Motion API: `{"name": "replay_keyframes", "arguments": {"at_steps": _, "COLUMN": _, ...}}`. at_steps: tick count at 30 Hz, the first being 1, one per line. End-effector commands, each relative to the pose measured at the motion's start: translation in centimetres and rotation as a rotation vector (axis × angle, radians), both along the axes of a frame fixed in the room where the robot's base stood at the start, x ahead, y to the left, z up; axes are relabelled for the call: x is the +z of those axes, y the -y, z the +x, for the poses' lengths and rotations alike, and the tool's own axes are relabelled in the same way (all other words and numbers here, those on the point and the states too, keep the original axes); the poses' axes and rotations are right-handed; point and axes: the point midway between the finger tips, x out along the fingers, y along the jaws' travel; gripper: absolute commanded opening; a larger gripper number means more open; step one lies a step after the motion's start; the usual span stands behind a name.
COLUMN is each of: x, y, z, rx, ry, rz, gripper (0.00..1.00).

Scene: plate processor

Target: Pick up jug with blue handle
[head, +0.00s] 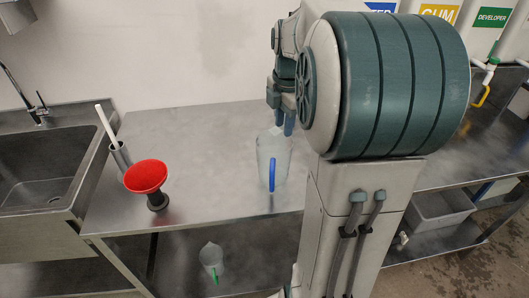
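A clear jug with a blue handle (272,173) stands upright on the steel table, right of the middle of its left part. The handle faces the camera. My gripper (287,126) is above the jug's rim at its right side, pointing down. Its blue fingertips overlap the top of the jug in the picture. Whether the fingers are open or shut, or touch the jug, cannot be told. My arm hides much of the area to the right.
A red funnel (147,176) and a grey holder with a white stick (119,155) stand left of the jug. A sink (40,170) is at far left. A jug with a green handle (212,258) is on the lower shelf. The table (190,125) behind is clear.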

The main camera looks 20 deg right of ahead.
Motion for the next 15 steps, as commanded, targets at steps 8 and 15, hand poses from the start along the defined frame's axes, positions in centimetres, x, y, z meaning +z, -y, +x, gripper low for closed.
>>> {"name": "replay_keyframes", "arguments": {"at_steps": 8, "x": -0.6, "y": 1.6, "z": 0.9, "rx": 0.132, "ry": -0.014, "rz": 0.003, "gripper": 0.28}}
{"name": "replay_keyframes", "arguments": {"at_steps": 15, "x": -5.2, "y": 1.5, "z": 1.0, "rx": 0.134, "ry": -0.016, "rz": 0.004, "gripper": 0.28}}
